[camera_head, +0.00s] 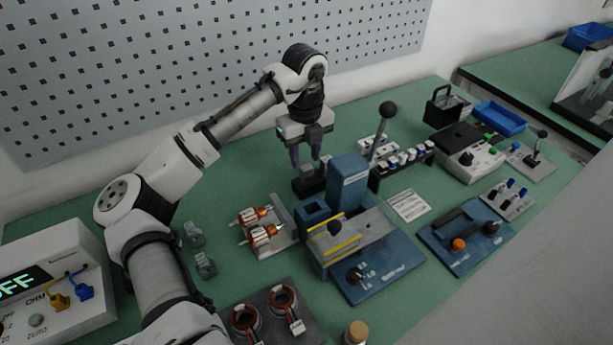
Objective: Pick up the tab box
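My gripper (305,161) points down over the bench's middle back, with a visible gap between its two fingers. A small black box-like holder (307,187) with a lighter grey block is directly below the fingertips. It may be the tab box, but no label is readable. The fingers partly cover its back, and I cannot tell whether they touch it. Nothing clearly shows between the fingers.
A blue press-like fixture (348,178) with a tall black-knobbed lever stands close right of my gripper. A rack of white-and-blue pieces (402,166) is behind it. Copper-wound rotors (262,236) lie in front left. A perforated panel (180,60) rises behind the bench.

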